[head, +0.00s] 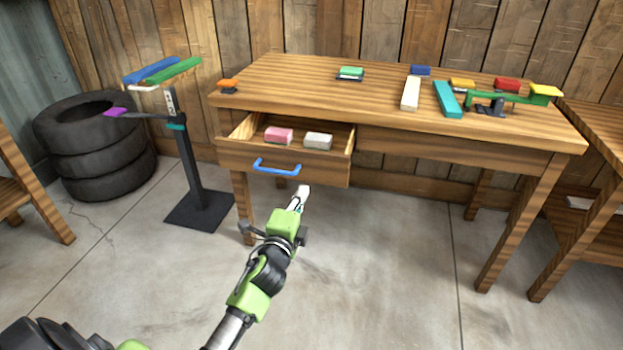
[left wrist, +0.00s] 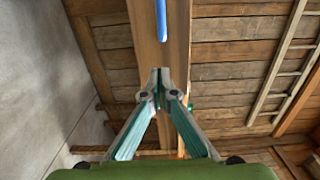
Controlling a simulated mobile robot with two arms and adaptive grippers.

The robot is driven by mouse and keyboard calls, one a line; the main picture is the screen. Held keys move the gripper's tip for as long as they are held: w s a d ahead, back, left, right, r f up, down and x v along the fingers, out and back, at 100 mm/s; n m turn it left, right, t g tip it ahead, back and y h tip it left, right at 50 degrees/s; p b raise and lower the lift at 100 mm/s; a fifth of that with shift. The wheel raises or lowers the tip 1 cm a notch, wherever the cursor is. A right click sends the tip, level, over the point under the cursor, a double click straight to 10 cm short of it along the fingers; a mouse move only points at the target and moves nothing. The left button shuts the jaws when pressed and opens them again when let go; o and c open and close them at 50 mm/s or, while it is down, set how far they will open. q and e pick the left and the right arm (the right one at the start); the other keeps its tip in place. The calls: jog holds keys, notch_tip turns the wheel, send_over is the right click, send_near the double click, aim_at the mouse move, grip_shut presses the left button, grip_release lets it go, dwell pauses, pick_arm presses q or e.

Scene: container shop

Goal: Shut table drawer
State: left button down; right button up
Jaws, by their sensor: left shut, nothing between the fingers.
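The wooden table (head: 450,150) stands against the plank wall. Its drawer (head: 325,172) is pulled out at the left side, with a pink block (head: 278,135) and a white block (head: 318,141) inside. A blue handle (head: 277,168) is on the drawer front. My left gripper (head: 303,190) is shut and empty, just below and right of the handle, near the drawer front's lower edge. In the left wrist view, the shut fingertips (left wrist: 160,74) point at the wooden drawer front, with the blue handle (left wrist: 161,20) ahead of them. Contact cannot be told. My right gripper is not in view.
Several coloured blocks and a green balance (head: 495,97) sit on the tabletop. A black stand (head: 187,165) with coloured bars is left of the drawer. Stacked tires (head: 95,140) are farther left, and another table (head: 598,140) is at right. The floor in front is clear.

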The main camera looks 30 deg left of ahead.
aim_at(313, 171)
pick_arm(q)
jog(key=b+x, duration=0.1)
jog(key=x, duration=0.6)
jog(key=shift+f, duration=0.1)
jog(key=shift+w, duration=0.5)
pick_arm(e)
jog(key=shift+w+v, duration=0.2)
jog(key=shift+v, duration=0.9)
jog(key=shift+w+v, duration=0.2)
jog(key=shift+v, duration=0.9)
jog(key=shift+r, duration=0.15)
